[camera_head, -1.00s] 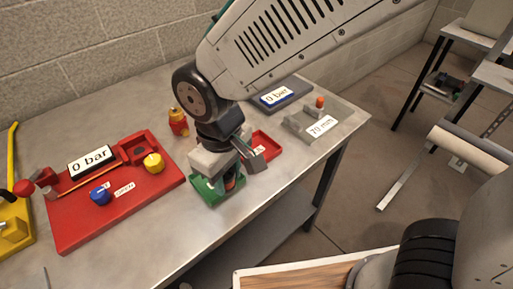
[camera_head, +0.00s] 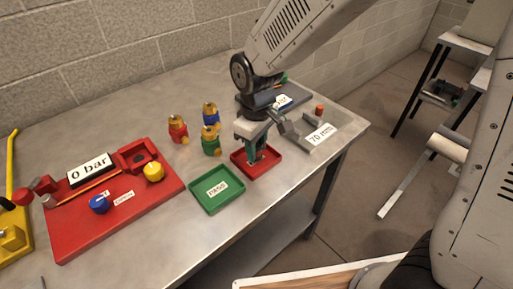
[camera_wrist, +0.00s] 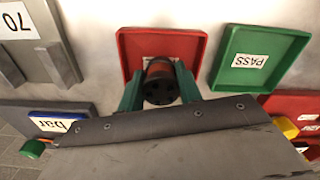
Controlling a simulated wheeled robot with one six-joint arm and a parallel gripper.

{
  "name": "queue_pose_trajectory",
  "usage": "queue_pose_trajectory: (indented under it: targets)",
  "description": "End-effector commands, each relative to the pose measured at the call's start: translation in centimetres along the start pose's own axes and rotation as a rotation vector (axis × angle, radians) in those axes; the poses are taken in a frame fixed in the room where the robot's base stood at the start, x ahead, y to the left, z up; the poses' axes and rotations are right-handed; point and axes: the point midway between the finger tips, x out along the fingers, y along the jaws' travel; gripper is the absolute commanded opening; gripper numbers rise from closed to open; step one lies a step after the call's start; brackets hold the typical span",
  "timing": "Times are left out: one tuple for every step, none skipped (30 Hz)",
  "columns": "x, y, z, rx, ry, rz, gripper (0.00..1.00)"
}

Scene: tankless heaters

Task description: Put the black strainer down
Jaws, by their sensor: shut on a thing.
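The black strainer (camera_wrist: 159,88) is round and dark with small holes in its end and a reddish-orange band behind. My gripper (camera_wrist: 160,96) is shut on it, with a green finger on each side. In the head view my gripper (camera_head: 257,154) points down into the area of the red tray (camera_head: 274,168), and its fingers mostly hide the strainer. The red tray also shows behind the strainer in the wrist view (camera_wrist: 128,48). I cannot tell whether the strainer touches the tray floor.
A green tray (camera_head: 208,207) marked PASS lies empty beside the red one. Brass fittings with red (camera_head: 178,130), blue (camera_head: 210,114) and green (camera_head: 211,142) bands stand behind. A red fixture (camera_head: 75,225) is at left, a grey 70 mm fixture (camera_head: 309,143) at right.

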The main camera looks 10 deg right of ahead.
Motion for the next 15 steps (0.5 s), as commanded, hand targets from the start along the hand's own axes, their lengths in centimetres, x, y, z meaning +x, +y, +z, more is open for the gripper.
queue_pose_trajectory:
  targets:
    - [0.72,-0.03,0.04,0.000,-0.002,-0.001,0.07]
    - [0.96,-0.04,0.05,0.000,-0.002,-0.001,0.07]
    - [1.08,-0.03,0.03,0.000,-0.001,0.000,0.07]
    - [1.08,-0.03,0.02,0.000,0.000,0.000,0.07]
    - [1.05,-0.03,0.00,0.000,0.000,0.000,0.07]
    - [1.02,-0.03,0.00,0.000,0.001,0.000,0.07]
    - [1.02,-0.03,0.00,0.000,0.000,0.000,0.07]
    - [1.02,-0.03,0.00,0.000,0.000,0.000,0.07]
    - [1.03,-0.04,0.00,0.000,0.000,0.000,0.07]
    - [1.06,-0.04,0.00,0.000,0.000,0.000,0.07]
    - [1.14,-0.04,0.00,0.000,0.000,0.000,0.07]
    - [1.26,-0.04,0.00,0.000,0.000,0.000,0.07]
    - [1.35,-0.04,0.00,0.000,0.000,0.000,0.07]
    - [1.34,-0.04,-0.01,0.000,0.001,0.000,0.40]
    - [1.32,-0.04,-0.01,0.000,0.001,0.000,0.51]
